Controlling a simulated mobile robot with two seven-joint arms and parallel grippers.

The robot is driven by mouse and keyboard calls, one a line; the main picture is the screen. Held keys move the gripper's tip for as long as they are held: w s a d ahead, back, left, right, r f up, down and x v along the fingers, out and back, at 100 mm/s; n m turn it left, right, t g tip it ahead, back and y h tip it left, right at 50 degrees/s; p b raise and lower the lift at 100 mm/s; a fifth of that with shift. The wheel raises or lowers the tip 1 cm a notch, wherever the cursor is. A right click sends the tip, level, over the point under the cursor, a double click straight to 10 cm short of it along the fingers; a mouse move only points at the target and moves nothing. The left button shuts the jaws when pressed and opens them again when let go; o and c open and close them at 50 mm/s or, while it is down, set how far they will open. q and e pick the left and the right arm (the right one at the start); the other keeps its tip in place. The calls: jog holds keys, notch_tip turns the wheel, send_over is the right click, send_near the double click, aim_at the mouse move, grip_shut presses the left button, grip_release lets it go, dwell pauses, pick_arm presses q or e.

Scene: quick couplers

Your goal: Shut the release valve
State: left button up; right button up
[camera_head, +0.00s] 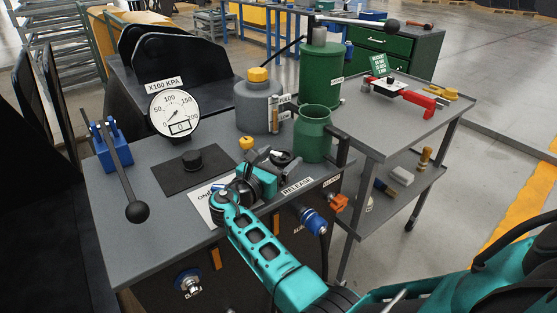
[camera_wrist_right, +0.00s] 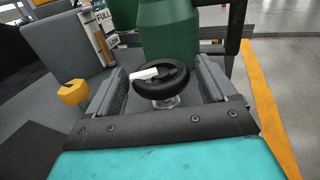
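The release valve is a small black handwheel (camera_wrist_right: 143,89) with a white mark on its rim and a clear stem below it. It also shows in the head view (camera_head: 289,158), partly hidden behind my gripper, near the RELEASE label (camera_head: 297,186) on the grey bench. My right gripper (camera_head: 271,156) reaches over the bench at the wheel. In the right wrist view its fingers (camera_wrist_right: 160,82) stand apart on either side of the wheel, with gaps visible on both sides, so it is open and not gripping. My left gripper is not in view.
A green canister (camera_head: 313,140) stands right behind the wheel. A grey reservoir with a yellow cap (camera_head: 257,75), a yellow knob (camera_head: 246,142) and a gauge (camera_head: 174,113) are nearby. A black-balled lever (camera_head: 137,211) rises at left. A cart (camera_head: 385,125) stands at right.

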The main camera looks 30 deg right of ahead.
aim_at(279, 158)
jog(key=shift+o, duration=0.6)
jog(key=shift+r, duration=0.1)
jog(key=shift+r, duration=0.25)
pick_arm(q)
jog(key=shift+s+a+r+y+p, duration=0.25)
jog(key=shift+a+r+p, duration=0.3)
jog(key=shift+p, duration=0.7)
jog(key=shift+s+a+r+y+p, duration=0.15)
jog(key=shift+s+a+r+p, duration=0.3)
jog(key=shift+p, duration=0.75)
pick_arm(e)
notch_tip(279, 158, up, 19)
jog(key=shift+r, duration=0.2)
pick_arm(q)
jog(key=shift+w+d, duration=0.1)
